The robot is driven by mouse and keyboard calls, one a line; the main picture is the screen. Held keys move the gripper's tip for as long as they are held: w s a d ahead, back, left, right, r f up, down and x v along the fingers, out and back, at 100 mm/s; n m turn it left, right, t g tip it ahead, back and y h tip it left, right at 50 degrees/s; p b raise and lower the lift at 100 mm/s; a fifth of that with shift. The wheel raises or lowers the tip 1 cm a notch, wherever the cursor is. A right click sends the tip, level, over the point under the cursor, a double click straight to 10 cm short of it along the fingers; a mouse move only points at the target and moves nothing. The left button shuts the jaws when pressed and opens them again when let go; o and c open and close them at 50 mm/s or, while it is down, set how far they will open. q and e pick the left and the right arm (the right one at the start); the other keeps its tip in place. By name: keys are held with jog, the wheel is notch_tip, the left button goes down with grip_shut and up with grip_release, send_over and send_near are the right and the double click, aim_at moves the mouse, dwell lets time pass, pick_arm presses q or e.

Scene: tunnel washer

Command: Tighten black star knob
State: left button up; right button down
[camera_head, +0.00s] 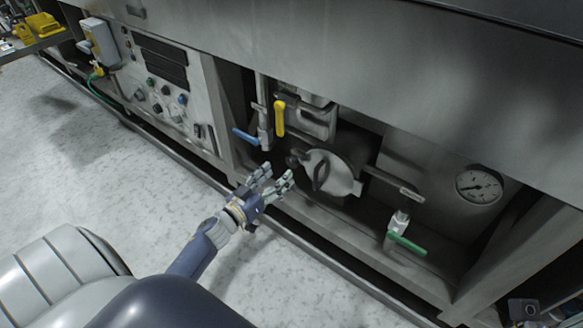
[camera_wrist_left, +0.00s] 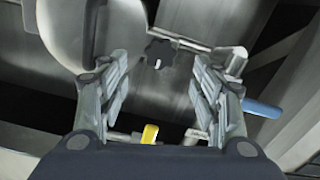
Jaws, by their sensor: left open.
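The black star knob (camera_wrist_left: 160,53) sits on a metal rod beside a round metal cover in the left wrist view. In the head view the knob (camera_head: 294,159) is small and dark, left of the round cover (camera_head: 335,172). My left gripper (camera_head: 275,178) is open and empty, just in front of and below the knob. In the left wrist view the two fingers (camera_wrist_left: 159,68) stand apart, with the knob showing between their tips and beyond them. I see no contact with the knob. My right gripper is not clearly in view.
A blue lever (camera_head: 245,137) and a yellow lever (camera_head: 280,118) are close above the knob. A green-handled valve (camera_head: 407,243) and a gauge (camera_head: 479,185) lie to the right. A frame rail (camera_head: 300,243) runs below. The floor (camera_head: 110,170) at left is clear.

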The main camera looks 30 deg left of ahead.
aim_at(291, 163)
pick_arm(q)
jog(key=w+b, duration=0.1)
jog(key=w, duration=0.5)
jog(key=shift+w+d+f+b, duration=0.1)
jog(key=shift+w+d+b, duration=0.15)
jog(key=shift+b, duration=0.1)
jog(key=c, duration=1.1)
